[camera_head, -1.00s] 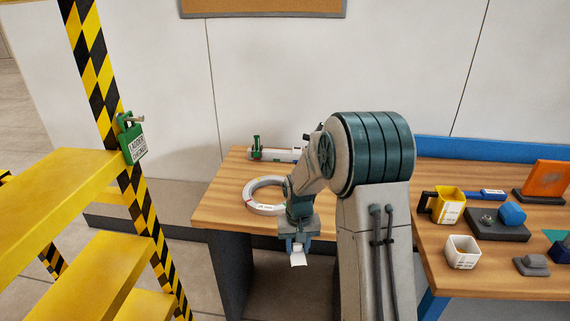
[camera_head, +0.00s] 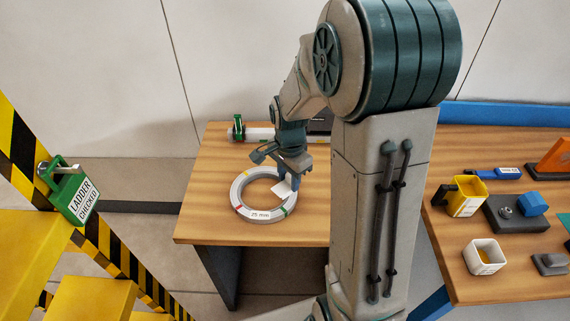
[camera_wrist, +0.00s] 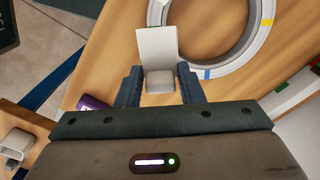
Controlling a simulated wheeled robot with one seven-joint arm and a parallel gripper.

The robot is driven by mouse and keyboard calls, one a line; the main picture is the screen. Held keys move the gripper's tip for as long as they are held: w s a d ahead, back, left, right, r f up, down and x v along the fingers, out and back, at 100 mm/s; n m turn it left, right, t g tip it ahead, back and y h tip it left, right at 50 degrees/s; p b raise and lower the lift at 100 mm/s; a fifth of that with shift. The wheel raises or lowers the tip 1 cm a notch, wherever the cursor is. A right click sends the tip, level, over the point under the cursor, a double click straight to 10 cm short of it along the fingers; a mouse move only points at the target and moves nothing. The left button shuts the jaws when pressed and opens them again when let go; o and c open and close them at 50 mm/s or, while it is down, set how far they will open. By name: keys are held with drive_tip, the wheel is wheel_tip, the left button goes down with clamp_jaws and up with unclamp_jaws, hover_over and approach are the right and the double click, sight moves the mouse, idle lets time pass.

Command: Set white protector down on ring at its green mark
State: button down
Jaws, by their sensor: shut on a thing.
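The grey-white ring (camera_head: 240,192) lies flat on the wooden table, with yellow, red and green marks showing in the head view. Its green mark (camera_head: 284,211) is at the lower right of the ring, beside the "25 mm" label. The ring also shows in the wrist view (camera_wrist: 239,58), with blue and yellow marks. My gripper (camera_head: 291,179) is shut on the white protector (camera_head: 283,190), an angled piece; its plate sticks out past the fingers in the wrist view (camera_wrist: 157,46). In the head view the protector overlaps the ring's right side, behind the green mark. I cannot tell whether they touch.
A green-ended tool (camera_head: 238,128) lies along the table's back edge. A second table at right holds a yellow mug (camera_head: 465,198), a white cup (camera_head: 484,257) and a dark block (camera_head: 510,217). Yellow steps (camera_head: 95,300) with a green lock tag stand at left.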

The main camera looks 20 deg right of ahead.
drive_tip(key=shift+s, duration=0.15)
drive_tip(key=shift+f, duration=0.1)
drive_tip(key=shift+f+b, duration=0.25)
drive_tip(key=shift+b, duration=0.15)
drive_tip(key=b, duration=0.4)
hover_over(289, 204)
drive_tip(key=shift+f, duration=2.6)
drive_tip(key=shift+f+b, duration=0.2)
drive_tip(key=shift+b, duration=0.15)
drive_tip(key=shift+f+b, duration=0.95)
drive_tip(key=shift+f, duration=0.2)
drive_tip(key=c, duration=0.9)
unclamp_jaws()
drive_tip(key=shift+r, duration=0.1)
